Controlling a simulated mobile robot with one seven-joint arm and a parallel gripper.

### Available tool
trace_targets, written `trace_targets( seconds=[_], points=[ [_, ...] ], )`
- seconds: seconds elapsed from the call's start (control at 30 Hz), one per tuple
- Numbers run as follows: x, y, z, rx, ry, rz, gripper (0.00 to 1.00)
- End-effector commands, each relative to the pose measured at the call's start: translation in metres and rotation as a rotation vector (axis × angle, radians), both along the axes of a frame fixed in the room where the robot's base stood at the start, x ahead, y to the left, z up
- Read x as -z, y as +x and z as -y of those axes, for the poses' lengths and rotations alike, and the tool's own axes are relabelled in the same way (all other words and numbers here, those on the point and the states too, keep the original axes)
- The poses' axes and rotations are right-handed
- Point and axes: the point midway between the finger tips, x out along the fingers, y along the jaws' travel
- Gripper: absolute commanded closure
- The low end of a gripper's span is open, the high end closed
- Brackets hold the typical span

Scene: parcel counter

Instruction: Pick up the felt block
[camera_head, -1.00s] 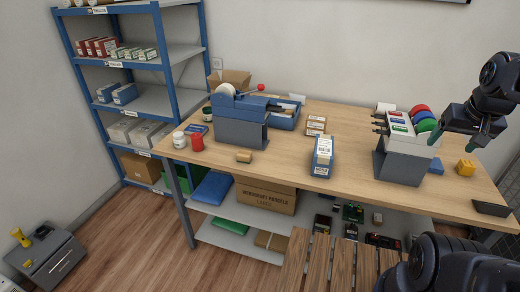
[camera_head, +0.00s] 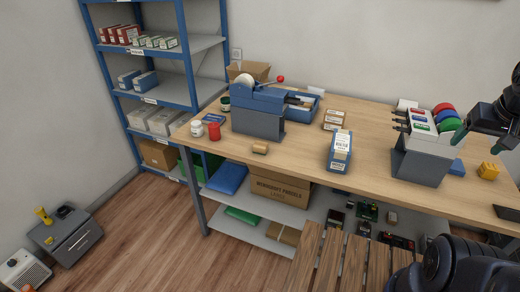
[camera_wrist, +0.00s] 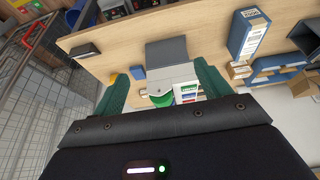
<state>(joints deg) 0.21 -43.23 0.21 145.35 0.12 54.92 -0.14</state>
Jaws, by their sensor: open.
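I cannot tell for sure which thing is the felt block. A small tan block (camera_head: 260,148) lies near the counter's front edge, below the blue and grey dispenser. A dark flat block (camera_head: 508,213) lies at the counter's front right; it also shows in the wrist view (camera_wrist: 84,50). My gripper (camera_head: 484,134) is at the right, above the counter by the grey stand with coloured rolls. In the wrist view its green fingers (camera_wrist: 162,82) are apart, with the stand seen between them. It holds nothing and is well away from the tan block.
On the counter (camera_head: 290,163) are a blue label box (camera_head: 339,152), the dispenser (camera_head: 258,112), the roll stand (camera_head: 420,158), a yellow block (camera_head: 488,171), a blue block (camera_head: 457,167), a red jar (camera_head: 214,131) and a white jar (camera_head: 197,128). Wood is clear around the tan block.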

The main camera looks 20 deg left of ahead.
Motion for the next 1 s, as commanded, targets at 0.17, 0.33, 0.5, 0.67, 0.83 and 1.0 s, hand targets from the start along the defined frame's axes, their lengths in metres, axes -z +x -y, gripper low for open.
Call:
trace_targets(
  seconds=[0.17, 0.33, 0.5, 0.67, 0.83, 1.0],
  points=[
    [0.000, 0.000, 0.000, 0.000, 0.000, 0.000, 0.24],
    [0.000, 0.000, 0.000, 0.000, 0.000, 0.000, 0.35],
    [0.000, 0.000, 0.000, 0.000, 0.000, 0.000, 0.35],
    [-0.001, 0.003, -0.002, -0.011, -0.002, -0.003, 0.35],
    [-0.010, 0.027, -0.016, -0.091, -0.019, -0.025, 0.35],
    [-0.020, 0.066, -0.045, -0.226, -0.049, -0.057, 0.35]
  ],
)
